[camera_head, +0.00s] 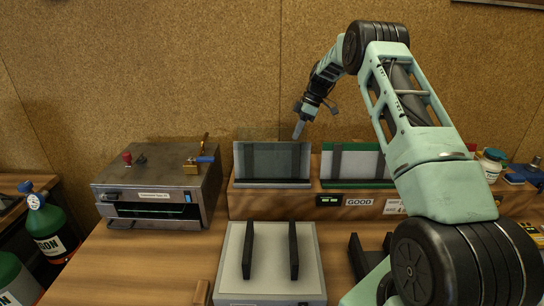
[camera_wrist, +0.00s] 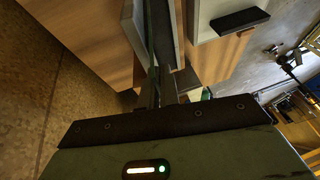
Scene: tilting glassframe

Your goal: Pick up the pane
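A grey translucent pane (camera_head: 272,160) stands upright in the left slot of the wooden rack, with two dark vertical bars showing at it. A second, paler panel (camera_head: 352,161) with a green edge stands in the slot to its right. My gripper (camera_head: 299,130) points down at the upper right corner of the left pane. In the wrist view, my fingers (camera_wrist: 155,88) look close together, in line with a narrow upright edge (camera_wrist: 160,32). Whether they touch or grip it cannot be told. The fingertips are partly hidden.
A metal box machine (camera_head: 157,190) with a slot stands left of the rack. A pale fixture (camera_head: 236,262) with two black bars lies in front. The rack's front (camera_head: 270,205) carries a "GOOD" label. Gas bottles (camera_head: 50,228) stand at far left.

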